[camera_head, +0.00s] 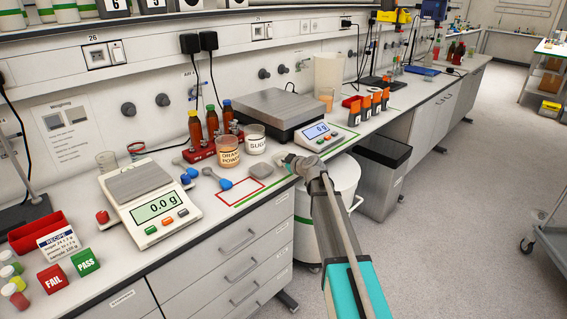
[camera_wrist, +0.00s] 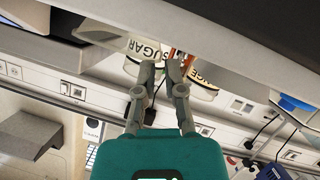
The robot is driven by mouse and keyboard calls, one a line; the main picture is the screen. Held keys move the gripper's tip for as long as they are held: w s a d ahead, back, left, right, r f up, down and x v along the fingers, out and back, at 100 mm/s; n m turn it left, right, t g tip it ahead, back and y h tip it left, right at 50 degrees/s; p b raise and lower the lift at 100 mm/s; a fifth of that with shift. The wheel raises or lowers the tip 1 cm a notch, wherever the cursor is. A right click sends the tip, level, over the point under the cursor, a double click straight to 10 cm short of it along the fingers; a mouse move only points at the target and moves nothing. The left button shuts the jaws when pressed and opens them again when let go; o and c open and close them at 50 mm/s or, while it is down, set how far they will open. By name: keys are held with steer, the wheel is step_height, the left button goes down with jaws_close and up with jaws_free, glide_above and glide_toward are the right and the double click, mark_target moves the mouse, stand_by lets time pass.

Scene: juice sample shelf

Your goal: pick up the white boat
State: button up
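A small pale grey, shallow dish (camera_head: 261,170), probably the white boat, lies on the counter by the red-outlined rectangle, in front of the sugar jar. My gripper (camera_head: 290,161) is just right of it, near the counter's front edge, and looks apart from it. In the wrist view my gripper's fingers (camera_wrist: 161,65) show a narrow gap with nothing clearly held between them. I cannot make out the boat in the wrist view.
The sugar jar (camera_head: 255,139) and orange powder jar (camera_head: 228,151) stand behind the dish. A blue scoop (camera_head: 222,181) lies to its left. A large scale (camera_head: 283,112) stands behind my gripper. A small scale (camera_head: 146,200) is farther left. A white bin (camera_head: 326,200) stands below.

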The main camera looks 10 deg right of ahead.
steer(key=shift+b+x, duration=0.6)
steer(key=shift+x, duration=1.35)
jaws_close()
steer(key=shift+r, duration=0.15)
